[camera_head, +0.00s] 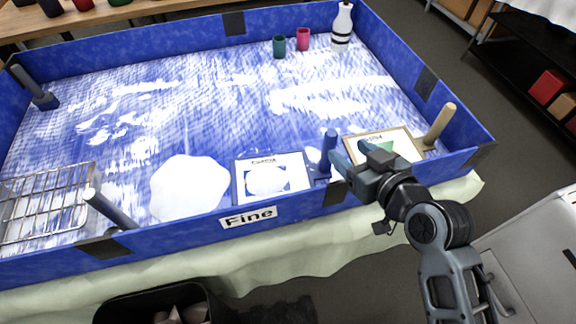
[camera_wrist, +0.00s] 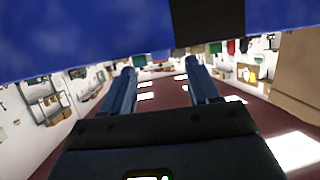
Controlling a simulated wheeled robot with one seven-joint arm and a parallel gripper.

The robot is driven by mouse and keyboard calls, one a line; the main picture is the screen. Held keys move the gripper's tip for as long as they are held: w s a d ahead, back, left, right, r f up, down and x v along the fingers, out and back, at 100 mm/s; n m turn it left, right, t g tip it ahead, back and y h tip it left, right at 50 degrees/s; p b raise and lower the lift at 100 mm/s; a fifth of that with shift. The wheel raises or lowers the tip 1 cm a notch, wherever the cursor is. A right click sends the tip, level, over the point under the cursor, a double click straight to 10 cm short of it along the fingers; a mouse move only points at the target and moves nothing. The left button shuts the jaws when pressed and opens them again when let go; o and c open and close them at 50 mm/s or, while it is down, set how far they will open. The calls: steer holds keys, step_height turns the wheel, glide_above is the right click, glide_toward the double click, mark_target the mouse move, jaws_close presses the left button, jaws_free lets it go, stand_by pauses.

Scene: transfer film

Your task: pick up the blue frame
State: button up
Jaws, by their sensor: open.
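The blue frame (camera_head: 236,184) lies flat near the front wall of the blue tray, around a white sheet with a pale blob and dark lettering. A blue upright handle (camera_head: 328,152) stands at its right end. My gripper (camera_head: 350,153) is open, to the right of that handle and apart from the blue frame, over the left part of a tan frame (camera_head: 416,137). In the wrist view, my gripper (camera_wrist: 160,75) shows two spread fingers with nothing between them. The blue frame cannot be made out in that view.
The tray has raised blue walls (camera_head: 250,217) with a "Fine" label in front. A tan handle (camera_head: 440,122) stands right of the tan frame. A white blob (camera_head: 188,186) and a wire rack (camera_head: 45,205) lie left. A bottle (camera_head: 342,28) and two cups stand at the back.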

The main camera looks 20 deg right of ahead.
mark_target(335, 138)
steer(key=shift+r+p+x, duration=0.1)
steer(key=shift+p+x, duration=0.4)
steer(key=shift+x, duration=1.65)
steer(key=shift+r+p+x, duration=0.15)
steer(key=shift+p+x, duration=0.3)
steer(key=shift+x, duration=1.7)
steer(key=shift+w, duration=0.1)
steer(key=shift+c, duration=0.2)
jaws_close()
